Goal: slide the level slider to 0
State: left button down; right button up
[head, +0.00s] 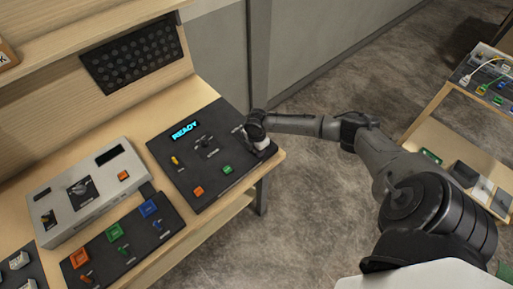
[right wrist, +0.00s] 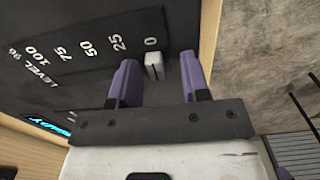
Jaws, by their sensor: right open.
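The level slider's pale knob (right wrist: 154,66) shows in the right wrist view, beside the printed 0 at the end of the scale (right wrist: 88,48) and lined up with it. My right gripper (right wrist: 158,60) is open, with one purple finger on each side of the knob. The left finger looks apart from the knob and a gap shows on the right. In the head view my right gripper (head: 257,142) is over the right edge of the black console panel (head: 211,158) and hides most of the slider. My left gripper is not in view.
The panel also has a lit READY display (head: 185,130), a yellow switch (head: 175,160), an orange button (head: 198,191) and a green button (head: 227,169). A grey box (head: 85,190) and another button panel (head: 125,232) stand to the left. The table edge lies just right of the slider.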

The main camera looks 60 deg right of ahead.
notch_tip(320, 180, up, 14)
dwell(0.7)
jog(key=shift+f, duration=0.1)
dwell(0.5)
